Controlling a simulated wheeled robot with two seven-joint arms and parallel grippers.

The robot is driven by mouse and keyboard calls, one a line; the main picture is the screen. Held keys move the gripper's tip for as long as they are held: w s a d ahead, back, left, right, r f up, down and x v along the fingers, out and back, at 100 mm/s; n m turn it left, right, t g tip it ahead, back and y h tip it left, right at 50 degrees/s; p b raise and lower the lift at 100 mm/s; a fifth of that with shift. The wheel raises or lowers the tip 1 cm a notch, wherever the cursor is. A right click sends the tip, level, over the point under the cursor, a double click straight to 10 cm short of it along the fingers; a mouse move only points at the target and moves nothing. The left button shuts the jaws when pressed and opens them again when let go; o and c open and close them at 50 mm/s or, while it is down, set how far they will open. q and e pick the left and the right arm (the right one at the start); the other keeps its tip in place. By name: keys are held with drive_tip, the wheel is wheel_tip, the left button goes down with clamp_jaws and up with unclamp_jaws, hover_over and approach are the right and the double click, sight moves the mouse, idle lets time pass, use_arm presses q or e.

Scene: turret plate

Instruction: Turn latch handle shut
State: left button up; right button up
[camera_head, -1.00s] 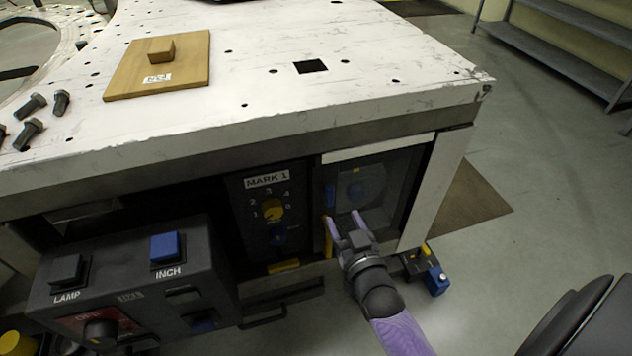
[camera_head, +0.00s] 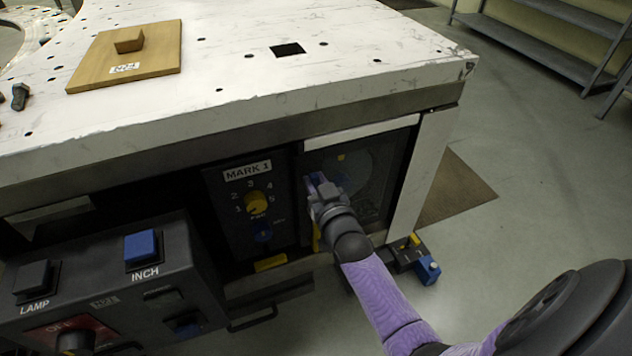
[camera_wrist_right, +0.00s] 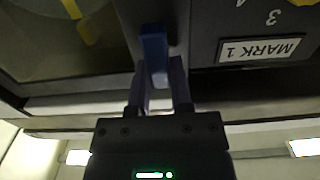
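The latch handle is a small blue lever at the left edge of the dark window panel (camera_head: 376,180), under the worktop. In the wrist view the blue latch handle (camera_wrist_right: 154,52) lies between the fingertips of my right gripper (camera_wrist_right: 161,78). The gap between the fingers is narrow and both appear to touch the lever. In the head view my right gripper (camera_head: 318,186) reaches the panel's left edge and covers most of the lever. My left gripper is not in view.
The MARK 1 dial panel (camera_head: 238,222) is close on the left of my right gripper. A control box (camera_head: 150,285) juts out further left. A worktop (camera_head: 230,115) overhangs above, with a wooden plate (camera_head: 95,62) on it. Open floor lies to the right.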

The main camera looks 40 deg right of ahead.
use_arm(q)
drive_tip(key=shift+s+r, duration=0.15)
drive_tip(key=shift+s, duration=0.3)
use_arm(e)
clamp_jaws()
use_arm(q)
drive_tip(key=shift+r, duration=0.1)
use_arm(e)
drive_tip(key=shift+n, duration=0.4)
drive_tip(key=shift+a+n+p, duration=0.15)
drive_tip(key=shift+n+p, duration=0.35)
drive_tip(key=shift+n, duration=0.5)
use_arm(q)
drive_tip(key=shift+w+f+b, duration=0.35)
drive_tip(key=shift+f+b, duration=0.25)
drive_tip(key=shift+b, duration=0.25)
use_arm(e)
drive_tip(key=shift+w+a+f+n, duration=0.1)
drive_tip(key=shift+a+f+n, duration=0.15)
drive_tip(key=shift+n, duration=2.3)
drive_tip(key=shift+a+f+n, duration=0.1)
drive_tip(key=shift+f+n, duration=0.15)
drive_tip(key=shift+n, duration=2.35)
drive_tip(key=shift+w+a+f+n, duration=0.1)
drive_tip(key=shift+a+f+n, duration=0.15)
drive_tip(key=shift+n, duration=2.3)
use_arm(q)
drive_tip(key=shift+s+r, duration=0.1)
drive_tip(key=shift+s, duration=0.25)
